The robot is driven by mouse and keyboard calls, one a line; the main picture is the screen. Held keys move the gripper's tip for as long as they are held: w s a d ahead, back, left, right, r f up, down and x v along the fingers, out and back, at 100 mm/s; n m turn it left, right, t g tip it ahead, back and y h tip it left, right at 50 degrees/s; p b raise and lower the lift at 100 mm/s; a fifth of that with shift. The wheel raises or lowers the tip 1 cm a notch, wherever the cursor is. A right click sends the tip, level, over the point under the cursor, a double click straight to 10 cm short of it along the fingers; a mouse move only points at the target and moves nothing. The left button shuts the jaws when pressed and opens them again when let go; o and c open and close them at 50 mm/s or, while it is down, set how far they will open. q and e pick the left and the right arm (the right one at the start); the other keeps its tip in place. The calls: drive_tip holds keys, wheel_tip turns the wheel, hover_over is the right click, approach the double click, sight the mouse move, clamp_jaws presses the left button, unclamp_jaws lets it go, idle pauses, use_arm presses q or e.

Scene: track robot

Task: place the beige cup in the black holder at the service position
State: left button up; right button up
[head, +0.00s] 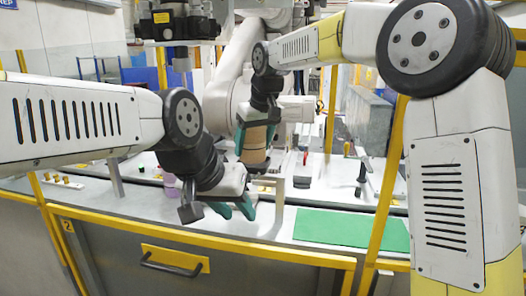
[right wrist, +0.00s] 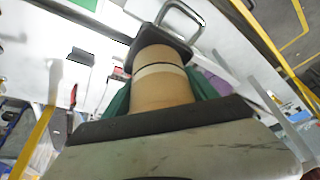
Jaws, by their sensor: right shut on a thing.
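The beige cup (head: 255,137) is upright between the green fingers of my right gripper (head: 255,135), above the grey worktop. In the right wrist view the cup (right wrist: 160,88) shows a pale band and a thin dark line, with my green fingers on both sides. The black holder (right wrist: 183,50) is at the cup's far end, beside a metal handle; in the head view a dark part (head: 254,167) is just below the cup. I cannot tell whether the cup sits inside it. My left gripper (head: 233,209) is lower and nearer, its green fingers apart and empty.
A green mat (head: 350,228) lies right on the worktop. A yellow post (head: 384,195) rises at the right, and a yellow rail (head: 210,241) runs along the front edge. A purple item (head: 172,186) is partly hidden.

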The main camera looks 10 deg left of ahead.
drive_tip(key=shift+f, duration=0.9)
drive_tip(key=o, duration=1.1)
drive_tip(key=shift+f, duration=0.15)
drive_tip(key=shift+r, duration=0.2)
drive_tip(key=v, duration=1.2)
